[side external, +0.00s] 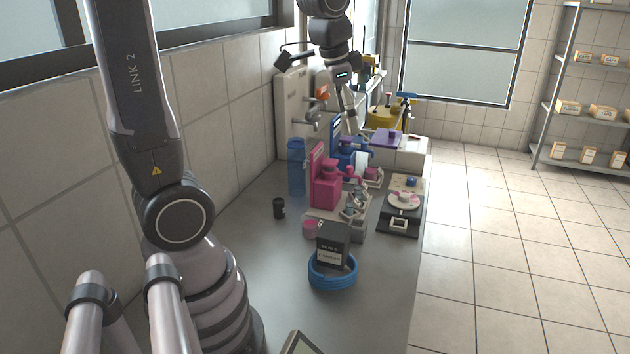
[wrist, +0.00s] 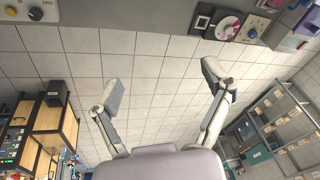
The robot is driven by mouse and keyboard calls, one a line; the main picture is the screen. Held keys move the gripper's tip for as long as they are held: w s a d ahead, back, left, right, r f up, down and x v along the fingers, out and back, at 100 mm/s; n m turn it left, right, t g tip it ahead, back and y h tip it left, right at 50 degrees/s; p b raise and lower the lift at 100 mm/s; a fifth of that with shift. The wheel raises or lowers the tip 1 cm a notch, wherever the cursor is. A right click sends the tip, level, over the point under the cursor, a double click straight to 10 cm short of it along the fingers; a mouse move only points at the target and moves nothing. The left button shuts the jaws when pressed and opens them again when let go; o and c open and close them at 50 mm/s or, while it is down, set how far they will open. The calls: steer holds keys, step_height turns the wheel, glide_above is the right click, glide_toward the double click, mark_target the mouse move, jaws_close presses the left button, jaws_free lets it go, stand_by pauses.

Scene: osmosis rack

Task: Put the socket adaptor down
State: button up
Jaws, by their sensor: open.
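My gripper (wrist: 165,78) is open in the wrist view, its two fingers wide apart with only tiled floor showing between them. In the side external view my gripper (side external: 350,122) hangs over the far part of the bench, small and partly merged with the equipment. No piece shows between the fingers. I cannot tell for sure which part is the socket adaptor. A small pink piece sits on a pale round plate (side external: 393,203) on a black device (side external: 398,223); the plate also shows in the wrist view (wrist: 222,30).
The grey bench (side external: 270,318) holds a magenta stand (side external: 325,190), a blue stand (side external: 346,155), a blue cylinder (side external: 297,170), and a black box (side external: 333,247) by a blue coil (side external: 333,280). Shelving (side external: 590,110) stands far right. The floor beside the bench is clear.

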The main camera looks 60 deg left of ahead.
steer(key=s+d+r+n+t, duration=0.1)
steer(key=s+d+n, duration=0.1)
steer(key=s, duration=0.5)
steer(key=s+d+r+n+t, duration=0.1)
steer(key=s+d, duration=0.2)
steer(key=s, duration=0.5)
steer(key=shift+r+n+h, duration=0.3)
steer(key=shift+n, duration=0.1)
